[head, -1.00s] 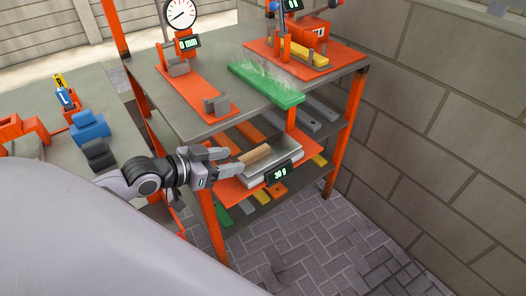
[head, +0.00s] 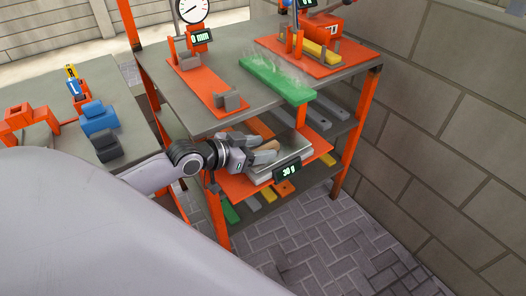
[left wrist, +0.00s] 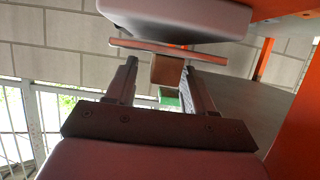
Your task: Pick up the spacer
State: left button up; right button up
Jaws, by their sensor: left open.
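The spacer, a small wooden-brown block (head: 271,145), lies on the metal plate of a scale (head: 294,160) that reads 30 g. My left gripper (head: 265,147) is open at the scale, its fingers on either side of the block and partly covering it. In the left wrist view the block (left wrist: 167,70) shows end-on between the two open fingers (left wrist: 161,69), with a gap on each side. The picture there is upside down, with the scale (left wrist: 178,15) above. My right gripper is not in view.
The scale sits on an orange shelf board below the grey bench top (head: 215,110). A green plank (head: 277,80) lies above, at the bench's front edge. An orange post (head: 358,130) stands at right. Blue (head: 99,118) and dark blocks lie on the left table.

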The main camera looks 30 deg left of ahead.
pick_arm(q)
jog(key=shift+w+f, duration=0.1)
jog(key=shift+w, duration=0.05)
grip_shut()
jog(key=shift+r, duration=0.55)
notch_tip(320, 180, up, 19)
jog(key=p, duration=0.3)
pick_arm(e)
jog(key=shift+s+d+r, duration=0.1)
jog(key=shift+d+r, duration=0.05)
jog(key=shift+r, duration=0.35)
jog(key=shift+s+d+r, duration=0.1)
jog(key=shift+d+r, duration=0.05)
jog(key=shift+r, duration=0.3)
